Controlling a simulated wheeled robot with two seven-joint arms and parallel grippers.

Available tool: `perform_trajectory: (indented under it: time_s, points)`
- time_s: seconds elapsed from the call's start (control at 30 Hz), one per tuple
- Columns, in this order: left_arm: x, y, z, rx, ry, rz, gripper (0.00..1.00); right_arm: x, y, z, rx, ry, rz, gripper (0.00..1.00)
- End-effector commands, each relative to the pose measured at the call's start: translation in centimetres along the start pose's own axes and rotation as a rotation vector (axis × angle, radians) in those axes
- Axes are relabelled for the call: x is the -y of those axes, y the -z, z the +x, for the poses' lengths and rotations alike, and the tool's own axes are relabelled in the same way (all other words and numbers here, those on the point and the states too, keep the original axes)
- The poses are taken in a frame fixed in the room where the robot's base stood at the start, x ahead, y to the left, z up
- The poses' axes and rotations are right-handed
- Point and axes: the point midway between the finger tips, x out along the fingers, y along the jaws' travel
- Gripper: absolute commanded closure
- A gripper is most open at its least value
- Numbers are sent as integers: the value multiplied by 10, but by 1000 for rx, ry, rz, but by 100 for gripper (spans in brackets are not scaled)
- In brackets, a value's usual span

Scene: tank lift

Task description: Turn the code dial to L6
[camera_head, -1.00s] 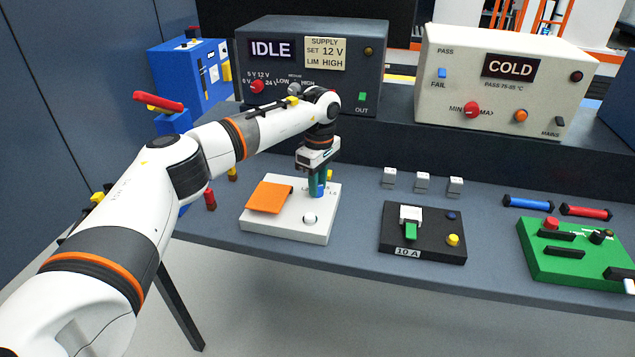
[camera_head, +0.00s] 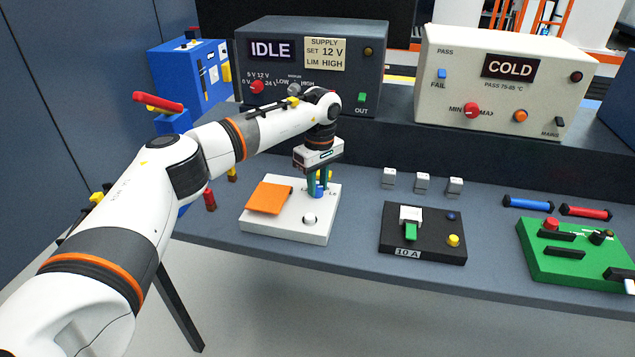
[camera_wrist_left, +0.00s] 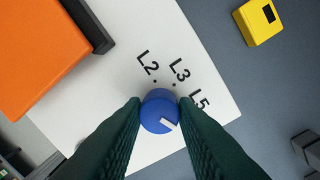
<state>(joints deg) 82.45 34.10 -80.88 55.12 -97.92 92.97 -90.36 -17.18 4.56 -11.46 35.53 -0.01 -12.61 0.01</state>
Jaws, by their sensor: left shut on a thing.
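The code dial (camera_wrist_left: 158,112) is a blue round knob with a white pointer mark, standing on a white panel box (camera_head: 262,226). My left gripper (camera_head: 318,189) points down over the box and is shut on the dial. In the left wrist view its two dark green fingers (camera_wrist_left: 160,115) press on both sides of the knob. The labels L2, L3 and L5 show printed around the knob. The pointer mark is turned toward the lower right in that view, beyond L5, partly beside the right finger. Any label there is hidden by the finger. My right gripper is not in view.
An orange flap (camera_head: 269,197) and a white round button (camera_head: 309,220) are on the same box. A yellow block (camera_wrist_left: 258,21) lies beside it. A black 10 A box (camera_head: 424,246) and a green box (camera_head: 560,263) stand to the right. The supply unit (camera_head: 310,68) reads IDLE.

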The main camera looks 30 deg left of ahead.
Motion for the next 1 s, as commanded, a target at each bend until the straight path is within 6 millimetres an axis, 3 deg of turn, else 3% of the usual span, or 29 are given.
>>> perform_trajectory:
  time_s: [0.03, 0.17, 0.53, 0.67, 1.0]
  points:
    - [0, 0, -1, -1, 2, 1, 71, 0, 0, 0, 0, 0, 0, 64]
    - [0, 0, 0, -1, 1, 0, 52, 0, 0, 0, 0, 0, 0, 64]
    - [1, 0, -7, 0, 3, -1, 52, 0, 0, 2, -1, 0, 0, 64]
    - [1, 0, -27, 2, 5, 0, 52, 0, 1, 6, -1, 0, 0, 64]
    - [1, 0, -97, 0, 4, -1, 52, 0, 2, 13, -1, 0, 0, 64]
